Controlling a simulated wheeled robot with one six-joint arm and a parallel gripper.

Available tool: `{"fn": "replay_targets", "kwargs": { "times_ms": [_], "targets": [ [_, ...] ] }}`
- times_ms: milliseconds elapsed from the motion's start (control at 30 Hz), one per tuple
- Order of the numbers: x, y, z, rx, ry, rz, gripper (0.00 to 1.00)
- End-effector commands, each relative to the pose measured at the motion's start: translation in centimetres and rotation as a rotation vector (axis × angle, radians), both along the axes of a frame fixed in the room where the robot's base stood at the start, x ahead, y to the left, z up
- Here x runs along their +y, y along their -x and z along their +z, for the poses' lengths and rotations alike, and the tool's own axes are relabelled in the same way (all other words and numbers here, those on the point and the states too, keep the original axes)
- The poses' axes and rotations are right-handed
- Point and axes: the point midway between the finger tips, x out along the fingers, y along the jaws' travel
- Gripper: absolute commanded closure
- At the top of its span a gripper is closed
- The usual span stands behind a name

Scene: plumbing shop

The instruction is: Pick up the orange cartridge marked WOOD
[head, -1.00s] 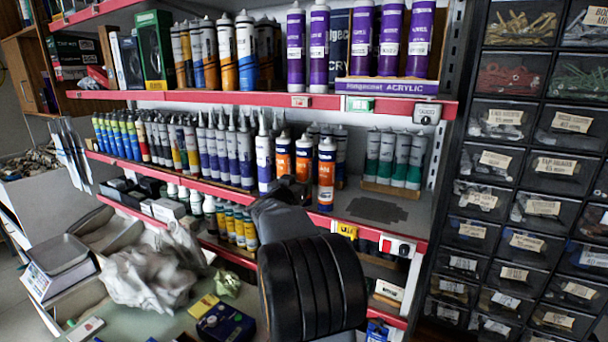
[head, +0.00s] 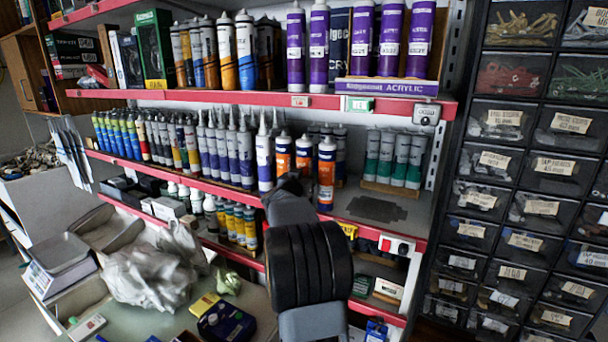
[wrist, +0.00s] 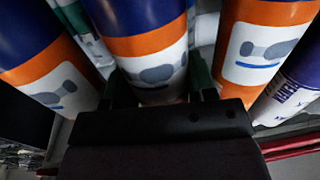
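Three orange and blue cartridges stand on the middle shelf in the head view: a left one (head: 283,152), a middle one (head: 304,156) and a right one (head: 326,172) further forward. I cannot read WOOD on any of them. My gripper (head: 291,184) is at the shelf, in front of the left and middle ones and partly hiding them. In the wrist view, my gripper's (wrist: 158,92) dark fingers are open on either side of the centre orange cartridge (wrist: 152,55). Other orange cartridges stand close on its left (wrist: 50,70) and right (wrist: 262,50). Finger contact is unclear.
A white and blue cartridge (head: 264,160) stands just left of the orange ones. Green-banded cartridges (head: 400,160) stand to the right, past bare shelf (head: 350,195). The upper shelf's red edge (head: 270,98) is above. Drawers (head: 500,160) are at the far right.

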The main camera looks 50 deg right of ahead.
Motion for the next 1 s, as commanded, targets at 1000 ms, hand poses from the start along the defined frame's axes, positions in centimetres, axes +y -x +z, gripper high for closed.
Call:
{"fn": "replay_targets", "kwargs": {
  "times_ms": [1000],
  "targets": [
    [0.4,0.1,3.6,-0.006,0.003,0.0,0.87]
  ]
}}
